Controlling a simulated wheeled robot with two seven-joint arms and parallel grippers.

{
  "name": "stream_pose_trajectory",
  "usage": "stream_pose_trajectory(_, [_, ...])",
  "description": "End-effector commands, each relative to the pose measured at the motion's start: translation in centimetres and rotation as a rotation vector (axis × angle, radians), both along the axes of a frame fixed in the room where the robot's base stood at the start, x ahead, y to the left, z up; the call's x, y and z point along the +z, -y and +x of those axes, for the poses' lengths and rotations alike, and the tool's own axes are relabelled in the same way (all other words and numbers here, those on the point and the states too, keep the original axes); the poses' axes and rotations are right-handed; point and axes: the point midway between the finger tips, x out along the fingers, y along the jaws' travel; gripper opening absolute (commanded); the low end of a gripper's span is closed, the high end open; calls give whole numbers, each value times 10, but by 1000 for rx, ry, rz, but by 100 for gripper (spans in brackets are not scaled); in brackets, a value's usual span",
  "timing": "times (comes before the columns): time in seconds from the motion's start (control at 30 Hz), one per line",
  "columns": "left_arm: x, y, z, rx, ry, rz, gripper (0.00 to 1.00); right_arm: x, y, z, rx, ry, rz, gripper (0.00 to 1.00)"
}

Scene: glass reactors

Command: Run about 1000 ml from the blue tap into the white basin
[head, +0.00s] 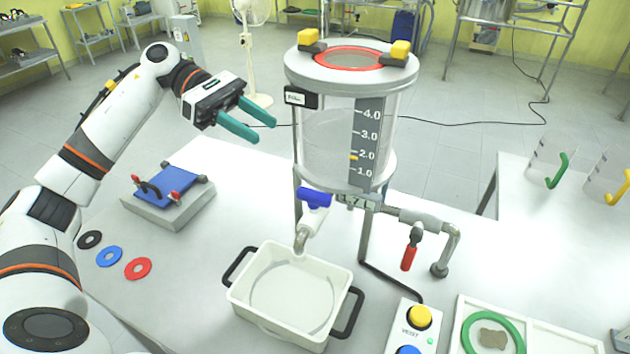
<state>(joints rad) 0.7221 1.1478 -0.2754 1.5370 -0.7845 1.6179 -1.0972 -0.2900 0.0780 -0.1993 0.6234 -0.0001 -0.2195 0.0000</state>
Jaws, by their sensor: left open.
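The blue tap (315,198) is under the glass reactor (325,135), with its white spout (303,238) pointing down. The white basin (247,303) with dark handles stands on the table below the spout. A pale round patch shows on its floor; I cannot tell whether it is liquid. The reactor's scale (369,140) runs from 1.0 to 4.0, with a yellow mark just below 2.0. The liquid level is hard to make out. My left gripper (264,130) has teal fingers, open and empty, in the air left of the reactor, above and apart from the tap. My right gripper is not in view.
A red-handled valve (409,250) is on the pipe right of the reactor. A button box (413,330) and a tray with a green ring (493,332) are at front right. A blue-topped clamp plate (168,197) and coloured washers (109,257) lie left. Two jugs (546,160) stand right.

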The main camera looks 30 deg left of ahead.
Motion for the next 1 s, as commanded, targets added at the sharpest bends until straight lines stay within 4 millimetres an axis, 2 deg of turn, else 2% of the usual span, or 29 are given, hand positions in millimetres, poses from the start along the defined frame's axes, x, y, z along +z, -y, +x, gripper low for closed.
stream_pose_trajectory(0.03, [-14, 0, 0, 0, 0, 0, 42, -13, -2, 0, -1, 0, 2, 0])
stream_pose_trajectory(0.17, [-30, 0, 0, 0, -1, -1, 42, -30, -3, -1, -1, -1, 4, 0])
stream_pose_trajectory(0.4, [-61, 0, 0, 0, -1, -1, 42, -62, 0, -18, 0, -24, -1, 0])
stream_pose_trajectory(0.5, [-71, 0, 0, 0, -1, -1, 42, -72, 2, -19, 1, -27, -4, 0])
stream_pose_trajectory(0.67, [-75, 4, 0, 0, -1, -1, 42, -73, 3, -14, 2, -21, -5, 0])
stream_pose_trajectory(0.77, [-77, 13, 0, -2, -2, 0, 42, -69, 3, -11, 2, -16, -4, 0])
stream_pose_trajectory(1.0, [-93, 56, 2, -4, -4, -2, 42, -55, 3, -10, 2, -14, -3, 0])
